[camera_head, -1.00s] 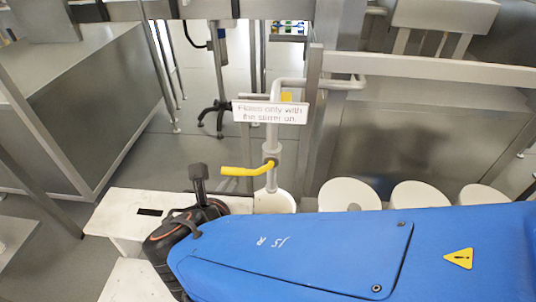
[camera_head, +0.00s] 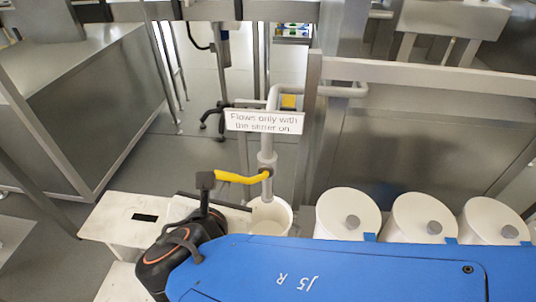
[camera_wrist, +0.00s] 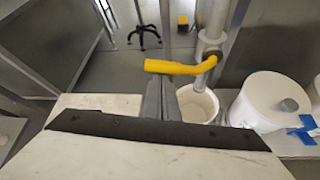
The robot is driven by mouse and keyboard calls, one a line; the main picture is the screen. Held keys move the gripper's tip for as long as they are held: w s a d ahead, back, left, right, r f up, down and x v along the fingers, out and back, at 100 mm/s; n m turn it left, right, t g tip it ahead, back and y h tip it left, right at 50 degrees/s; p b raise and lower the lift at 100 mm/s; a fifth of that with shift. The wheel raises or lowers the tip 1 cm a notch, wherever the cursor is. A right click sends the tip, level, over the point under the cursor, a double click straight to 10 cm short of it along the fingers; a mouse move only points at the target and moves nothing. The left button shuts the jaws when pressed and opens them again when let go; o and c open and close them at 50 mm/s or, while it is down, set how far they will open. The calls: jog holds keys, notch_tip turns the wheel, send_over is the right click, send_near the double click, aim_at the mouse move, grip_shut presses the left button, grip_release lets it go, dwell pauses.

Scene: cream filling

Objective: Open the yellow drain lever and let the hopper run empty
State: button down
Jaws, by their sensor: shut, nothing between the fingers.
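The yellow drain lever (camera_head: 240,178) sticks out to the left, roughly level, from a valve on a grey vertical pipe (camera_head: 266,150). It also shows in the wrist view (camera_wrist: 180,67). My gripper (camera_head: 205,180) is shut and empty, with its tips by the lever's free left end. In the wrist view its dark fingers (camera_wrist: 165,98) stand just below the lever; I cannot tell whether they touch it. A white bucket (camera_head: 284,226) stands under the pipe's outlet. I see no flow from the outlet. The hopper cannot be made out.
A sign (camera_head: 264,122) on the pipe reads "Flows only with the stirrer on." Several white lidded tubs (camera_head: 347,205) stand in a row at right. A white bench (camera_head: 115,213) lies at left. A metal frame rail (camera_head: 430,72) runs behind the tubs. Open floor lies behind the lever.

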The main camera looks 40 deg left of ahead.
aim_at(229, 175)
jog(key=shift+w+d+r+m+g+y, duration=0.1)
jog(key=shift+d+r+m+g+y, duration=0.05)
jog(key=shift+r+m+y, duration=0.35)
jog(key=shift+w+d+r+m+g+y, duration=0.1)
jog(key=shift+d+r+m+g+y, duration=0.15)
jog(key=shift+r, duration=0.35)
jog(key=shift+w+d+r+m+g+y, duration=0.15)
jog(key=shift+w+d+r+m+y, duration=0.1)
jog(key=shift+r+m+y, duration=0.35)
jog(key=shift+w+d+r+m+g+y, duration=0.2)
jog(key=shift+r+m+y, duration=0.25)
jog(key=shift+r+m, duration=0.2)
jog(key=w+d+r, duration=0.2)
jog(key=w+d, duration=0.1)
jog(key=d, duration=0.1)
jog(key=shift+d+r, duration=0.2)
jog(key=shift+r, duration=0.15)
jog(key=shift+w+d, duration=0.2)
jog(key=shift+w, duration=0.1)
